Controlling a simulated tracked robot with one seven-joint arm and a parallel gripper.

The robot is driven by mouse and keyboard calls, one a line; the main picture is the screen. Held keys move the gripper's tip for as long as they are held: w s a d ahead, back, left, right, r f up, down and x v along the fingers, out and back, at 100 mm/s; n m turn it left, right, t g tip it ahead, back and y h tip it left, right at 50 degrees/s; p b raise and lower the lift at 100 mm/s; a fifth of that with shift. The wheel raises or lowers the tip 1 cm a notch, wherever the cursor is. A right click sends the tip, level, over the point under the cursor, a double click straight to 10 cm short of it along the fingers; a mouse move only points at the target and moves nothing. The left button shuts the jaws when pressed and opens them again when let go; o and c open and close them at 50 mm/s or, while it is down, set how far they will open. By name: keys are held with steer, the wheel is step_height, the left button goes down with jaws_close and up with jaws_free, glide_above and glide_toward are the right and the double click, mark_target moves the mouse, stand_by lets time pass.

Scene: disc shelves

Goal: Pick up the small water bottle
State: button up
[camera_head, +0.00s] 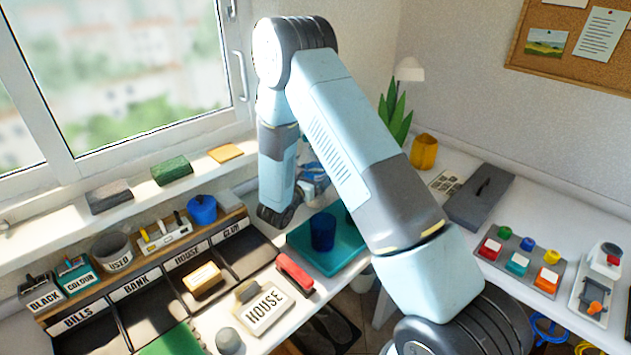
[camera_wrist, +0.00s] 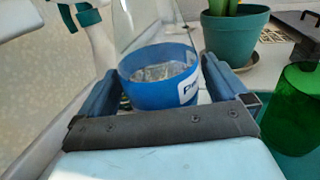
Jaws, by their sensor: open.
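My gripper (camera_wrist: 160,66) is open, with one finger on each side of the bottle. Whether either finger touches it I cannot tell. The bottle's top is cut off by the frame edge. In the head view my arm hides most of the bottle; a small blue and clear patch shows beside my wrist.
A green cup (camera_wrist: 292,105) stands close right of my gripper. A potted plant (camera_wrist: 234,35) stands behind. In the head view a blue cup (camera_head: 322,232) stands on a teal tray (camera_head: 330,262), near a red stapler (camera_head: 294,272) and a HOUSE sign (camera_head: 266,310).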

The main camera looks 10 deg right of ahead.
steer(key=shift+x, duration=1.25)
steer(key=shift+c, duration=0.2)
steer(key=c, duration=1.3)
